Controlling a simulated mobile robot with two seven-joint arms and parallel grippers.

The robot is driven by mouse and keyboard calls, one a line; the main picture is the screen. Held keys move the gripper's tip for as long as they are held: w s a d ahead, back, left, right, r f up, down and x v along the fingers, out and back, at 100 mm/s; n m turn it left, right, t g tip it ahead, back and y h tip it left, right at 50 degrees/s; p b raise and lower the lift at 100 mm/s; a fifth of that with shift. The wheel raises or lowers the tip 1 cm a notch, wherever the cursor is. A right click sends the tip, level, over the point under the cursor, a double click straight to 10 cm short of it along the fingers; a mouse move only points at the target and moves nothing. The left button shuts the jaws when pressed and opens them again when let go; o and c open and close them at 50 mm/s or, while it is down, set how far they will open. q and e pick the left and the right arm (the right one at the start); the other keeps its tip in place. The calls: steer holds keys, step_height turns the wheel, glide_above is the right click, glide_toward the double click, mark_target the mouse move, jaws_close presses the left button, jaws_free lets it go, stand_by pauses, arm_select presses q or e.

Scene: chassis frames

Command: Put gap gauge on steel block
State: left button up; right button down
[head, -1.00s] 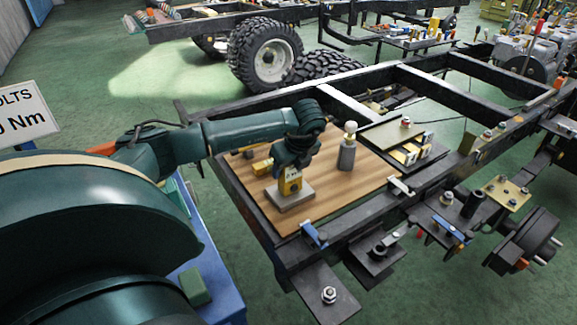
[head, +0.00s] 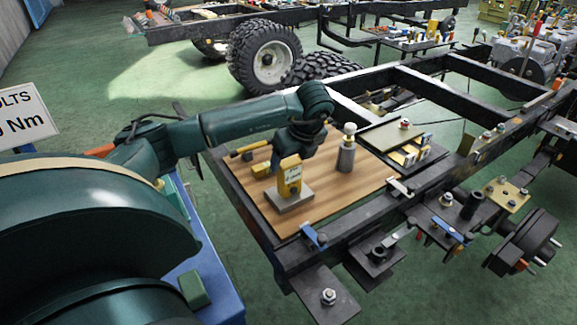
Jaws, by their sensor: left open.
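The gap gauge (head: 289,178), a yellow block with dark marks on its face, stands upright on the grey steel block (head: 288,201). The steel block lies flat on the wooden board. My left gripper (head: 280,162) is open, just behind the gauge and apart from it as far as I can see; its fingertips are partly hidden by the gauge. My right gripper is not in view.
The wooden board (head: 335,202) lies on the black chassis frame (head: 350,232). A grey cylinder with a pale knob (head: 346,158) stands right of the gripper. Yellow pieces (head: 261,169) lie at the left, and a green plate (head: 392,134) lies at the back right.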

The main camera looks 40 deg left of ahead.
arm_select(q)
steer(key=v, duration=0.6)
steer(key=shift+d+r, duration=0.2)
steer(key=shift+r, duration=0.15)
steer(key=shift+s, duration=0.1)
